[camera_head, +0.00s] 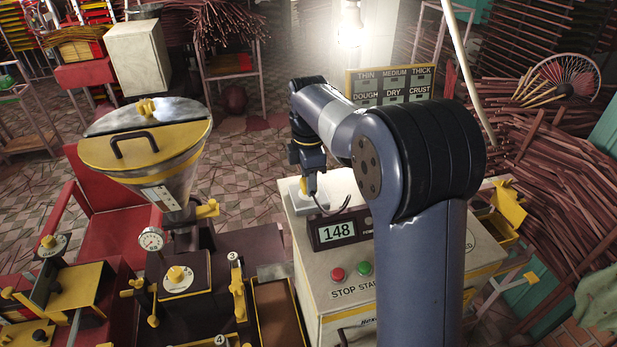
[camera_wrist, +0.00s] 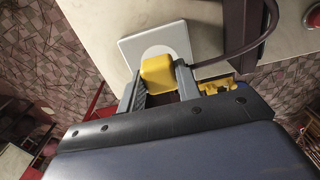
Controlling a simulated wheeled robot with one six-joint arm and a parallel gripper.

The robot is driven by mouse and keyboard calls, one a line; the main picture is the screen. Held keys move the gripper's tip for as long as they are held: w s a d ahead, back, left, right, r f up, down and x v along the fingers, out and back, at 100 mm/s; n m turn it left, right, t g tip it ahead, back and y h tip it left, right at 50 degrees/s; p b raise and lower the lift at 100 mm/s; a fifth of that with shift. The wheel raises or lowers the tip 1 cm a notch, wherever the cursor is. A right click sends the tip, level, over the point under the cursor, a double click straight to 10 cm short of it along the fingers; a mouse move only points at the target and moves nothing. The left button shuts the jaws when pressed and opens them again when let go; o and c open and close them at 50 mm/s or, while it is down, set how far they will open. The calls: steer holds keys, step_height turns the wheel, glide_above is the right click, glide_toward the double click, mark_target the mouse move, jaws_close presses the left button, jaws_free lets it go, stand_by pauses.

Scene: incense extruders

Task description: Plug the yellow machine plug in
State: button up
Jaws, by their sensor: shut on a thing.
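The yellow plug (camera_wrist: 158,72) sits between the two fingers of my gripper (camera_wrist: 158,84), which are shut on it. The plug lies over the round face of a white square socket plate (camera_wrist: 134,46). I cannot tell whether it is seated in the socket or just above it. A dark cable (camera_wrist: 236,56) curves from beside the plug towards the display box. In the head view the plug (camera_head: 304,185) is a small yellow patch below my gripper (camera_head: 308,172), at the socket plate (camera_head: 293,194) on the machine's top left corner. My arm hides part of the machine.
The display box (camera_head: 337,231) reading 148 stands close right of the plug. A yellow-lidded hopper (camera_head: 150,150) and extruder parts stand at left. Stacked sticks (camera_head: 560,190) fill the right.

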steer(key=shift+f+b, duration=0.35)
steer(key=shift+f, duration=0.25)
stand_by(0.3)
steer(key=o, duration=1.1)
step_height(320, 180, up, 11)
steer(key=shift+f, duration=0.1)
step_height(320, 180, down, 11)
steer(key=shift+r, duration=0.2)
stand_by(0.4)
steer(key=shift+r, duration=0.1)
